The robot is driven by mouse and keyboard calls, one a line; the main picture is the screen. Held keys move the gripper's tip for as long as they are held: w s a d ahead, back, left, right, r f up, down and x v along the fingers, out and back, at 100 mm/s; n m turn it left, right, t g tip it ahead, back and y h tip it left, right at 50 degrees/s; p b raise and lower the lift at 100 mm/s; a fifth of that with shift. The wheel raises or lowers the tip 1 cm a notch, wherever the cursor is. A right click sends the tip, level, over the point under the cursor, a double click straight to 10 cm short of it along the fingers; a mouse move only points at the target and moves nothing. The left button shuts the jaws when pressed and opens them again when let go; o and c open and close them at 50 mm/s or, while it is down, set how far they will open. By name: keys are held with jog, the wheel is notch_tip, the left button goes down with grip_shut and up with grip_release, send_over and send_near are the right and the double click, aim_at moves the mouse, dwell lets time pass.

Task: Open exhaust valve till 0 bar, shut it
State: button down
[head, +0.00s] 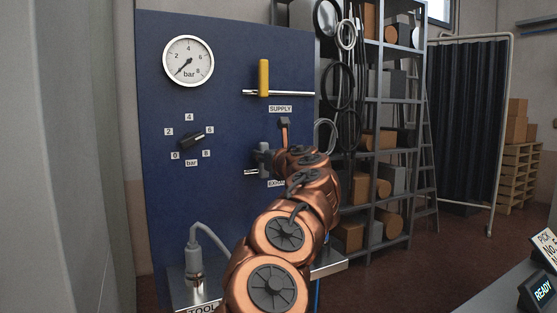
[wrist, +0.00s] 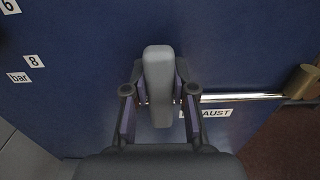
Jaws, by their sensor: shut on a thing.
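The exhaust valve's grey handle (wrist: 158,75) stands upright in the wrist view, across its horizontal metal pipe (wrist: 240,97). My gripper (wrist: 154,103) is shut on this handle, one finger on each side. In the head view my gripper (head: 264,160) is at the exhaust pipe on the blue panel, and my arm hides much of the valve and its label. The round pressure gauge (head: 188,61) at the panel's top left has its needle pointing lower left, at about 0 bar.
The supply valve's yellow handle (head: 263,77) stands upright across its pipe above. A black selector knob (head: 192,138) points towards 6. A metal shelf (head: 205,287) with a grey hose fitting (head: 194,258) is below. Storage racks (head: 372,130) stand to the right.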

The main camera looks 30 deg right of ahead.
dwell(0.4)
jog(key=c, duration=0.9)
grip_release()
jog(key=shift+s, duration=0.1)
jog(key=shift+s+a, duration=0.2)
jog(key=shift+s, duration=1.75)
jog(key=shift+s+a, duration=0.25)
jog(key=shift+s, duration=1.7)
jog(key=shift+s+a, duration=0.2)
jog(key=shift+s, duration=1.75)
